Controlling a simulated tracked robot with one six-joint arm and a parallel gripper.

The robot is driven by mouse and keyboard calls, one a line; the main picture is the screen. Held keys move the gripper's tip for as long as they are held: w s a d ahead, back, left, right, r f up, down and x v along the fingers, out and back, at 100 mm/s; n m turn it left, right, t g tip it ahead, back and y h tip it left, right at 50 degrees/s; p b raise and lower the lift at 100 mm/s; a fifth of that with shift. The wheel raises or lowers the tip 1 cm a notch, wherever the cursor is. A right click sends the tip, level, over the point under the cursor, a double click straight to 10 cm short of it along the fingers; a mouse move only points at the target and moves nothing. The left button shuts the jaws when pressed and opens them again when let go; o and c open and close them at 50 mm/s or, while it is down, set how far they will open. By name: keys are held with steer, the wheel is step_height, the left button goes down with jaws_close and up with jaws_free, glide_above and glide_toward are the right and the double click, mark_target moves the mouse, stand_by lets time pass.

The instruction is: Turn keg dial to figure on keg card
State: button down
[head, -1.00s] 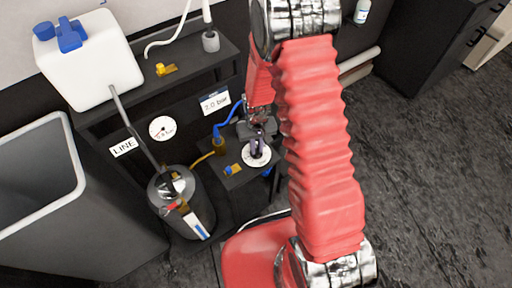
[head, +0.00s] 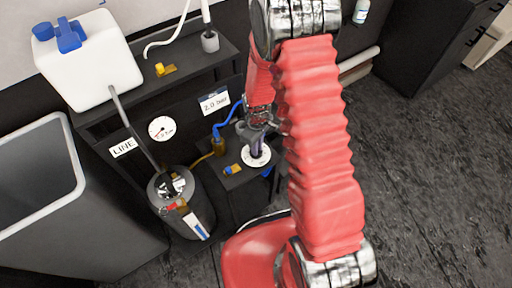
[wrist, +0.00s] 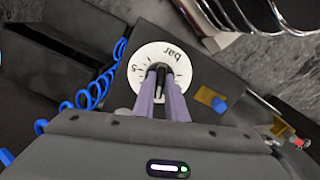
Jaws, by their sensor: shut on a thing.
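The keg dial (head: 257,161) is a white round scale on a dark box, with a dark knob at its middle. In the wrist view the dial (wrist: 178,55) shows the word "bar" and tick marks. My gripper (wrist: 161,80) is shut on the dark knob, with its two purple-grey fingers on either side. The fingers hide the lower part of the scale. The keg card (head: 214,101) reads "2.0 bar" and hangs on the dark panel above the dial. A round gauge (head: 162,128) is on the panel beside the "LINE" label (head: 123,147); its needle is too small to read surely.
A steel keg (head: 181,203) stands left of the dial. A yellow and blue valve (head: 232,169) sits beside the dial, and a coiled blue hose (wrist: 97,88) runs close by. A white jug (head: 90,62) and a grey bin (head: 62,205) are farther left.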

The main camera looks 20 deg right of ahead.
steer(key=n, duration=0.3)
steer(key=shift+n, duration=0.3)
stand_by(0.4)
steer(key=c, duration=1.8)
jaws_free()
steer(key=shift+r, duration=0.15)
step_height(320, 180, up, 13)
steer(key=shift+r, duration=0.2)
